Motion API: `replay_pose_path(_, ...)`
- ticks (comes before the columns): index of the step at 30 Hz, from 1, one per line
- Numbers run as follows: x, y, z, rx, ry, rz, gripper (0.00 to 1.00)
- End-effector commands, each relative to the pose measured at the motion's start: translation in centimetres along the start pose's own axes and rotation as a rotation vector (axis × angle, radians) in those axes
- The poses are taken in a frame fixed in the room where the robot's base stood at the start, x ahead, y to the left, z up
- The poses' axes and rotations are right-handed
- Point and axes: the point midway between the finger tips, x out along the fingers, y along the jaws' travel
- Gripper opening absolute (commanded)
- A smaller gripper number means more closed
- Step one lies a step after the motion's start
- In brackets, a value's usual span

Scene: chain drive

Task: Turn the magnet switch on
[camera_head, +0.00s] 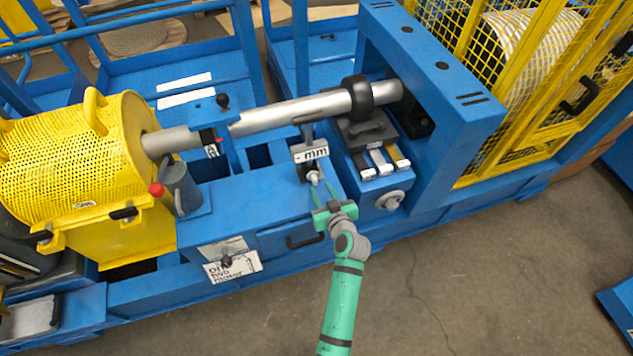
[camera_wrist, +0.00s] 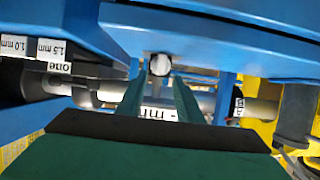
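A small round silver knob (camera_head: 313,177), which looks like the magnet switch, sits on the blue bench just below a white "mm" label (camera_head: 311,154). In the wrist view, the knob's pale round face (camera_wrist: 158,66) shows just beyond and between the fingertips. My green gripper (camera_head: 322,190) is open, its two fingers pointing at the knob from the front. In the wrist view, my gripper (camera_wrist: 160,82) has its fingers apart with nothing clearly held. I cannot tell whether the fingertips touch the knob, or which way the switch is set.
A grey shaft (camera_head: 295,110) runs above, from a yellow perforated guard (camera_head: 75,150) to a blue frame (camera_head: 440,75). A grey post with a red knob (camera_head: 180,188) stands at left. Labelled blocks (camera_head: 380,160) and a handwheel (camera_head: 390,201) are at right. The front floor is clear.

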Motion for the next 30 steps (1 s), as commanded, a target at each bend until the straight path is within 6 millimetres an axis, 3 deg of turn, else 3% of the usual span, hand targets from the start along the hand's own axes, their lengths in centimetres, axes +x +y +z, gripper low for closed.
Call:
replay_pose_path(3, 2.3, -0.1, -0.1, -0.001, 0.001, -0.001, 0.33)
replay_pose_path(9, 4.9, -0.1, 0.0, 0.000, 0.000, -0.001, 0.33)
replay_pose_path(23, 6.2, -0.1, 0.0, -0.001, 0.000, 0.001, 0.33)
replay_pose_path(27, 6.1, -0.1, 0.0, -0.001, 0.000, 0.000, 0.04)
replay_pose_path(30, 6.1, -0.1, 0.0, -0.001, 0.000, 0.000, 0.00)
